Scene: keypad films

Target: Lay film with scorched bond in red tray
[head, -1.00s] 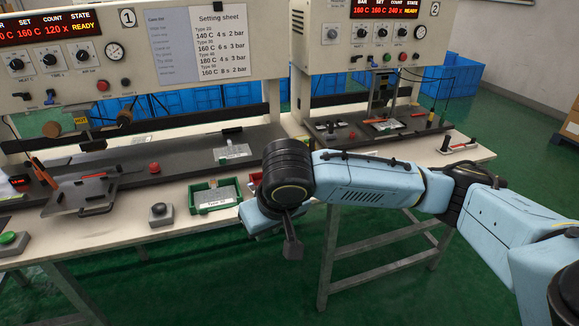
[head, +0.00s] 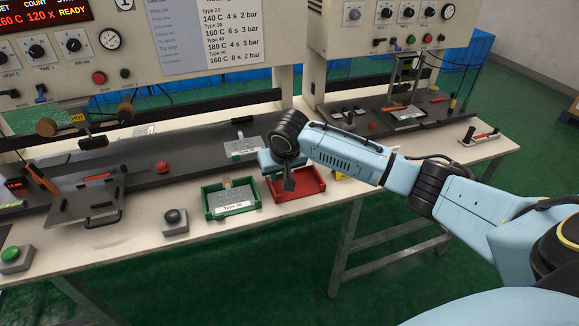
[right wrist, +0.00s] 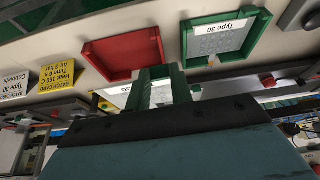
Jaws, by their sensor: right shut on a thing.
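The red tray (head: 313,190) stands on the bench's front edge, right of the green tray; its far side is partly hidden by my right arm. In the right wrist view the red tray (right wrist: 120,52) looks empty on its visible floor. My right gripper (head: 269,162) is at the red tray's far left edge in the head view. In the right wrist view its green fingers (right wrist: 161,72) are shut on a film, with a pale piece (right wrist: 161,94) between them. Most of that film is hidden, and I cannot see its bond. My left gripper is out of view.
Another grey film (head: 243,147) lies behind on the dark bench strip. A grey button box (head: 175,222) stands left of the green tray.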

